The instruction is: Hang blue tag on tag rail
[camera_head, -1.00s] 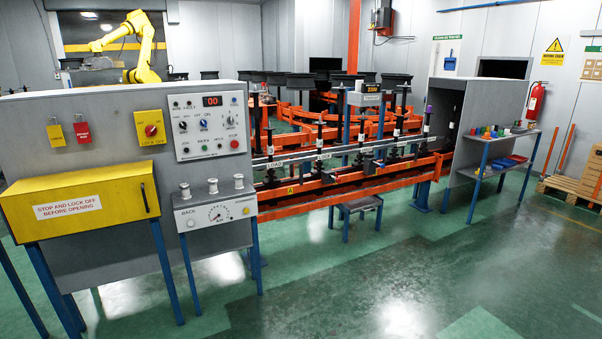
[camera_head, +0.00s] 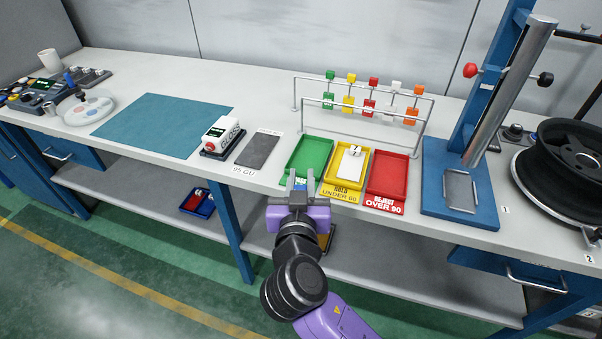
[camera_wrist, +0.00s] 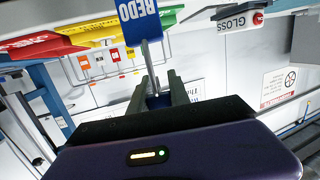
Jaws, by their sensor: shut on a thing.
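The blue tag (camera_wrist: 137,22), lettered REDO, is at the top of the wrist view on a thin metal stem or hook. My gripper (camera_wrist: 157,82) is shut on the stem end, with the tag beyond the fingertips. In the head view, my gripper (camera_head: 300,180) is at the bench's front edge, before the green tray; the tag cannot be made out there. The tag rail (camera_head: 352,104) is a metal frame at the back of the bench, beyond the trays. Green, yellow, red, white and orange tags hang on it. It also shows, tipped over, in the wrist view (camera_wrist: 100,62).
Green (camera_head: 308,157), yellow (camera_head: 340,184) and red (camera_head: 388,177) trays lie between my gripper and the rail. A gloss meter (camera_head: 222,136) and grey plate (camera_head: 259,149) are to their left. A blue stand (camera_head: 455,205) with a metal cylinder is right. The teal mat (camera_head: 163,124) is clear.

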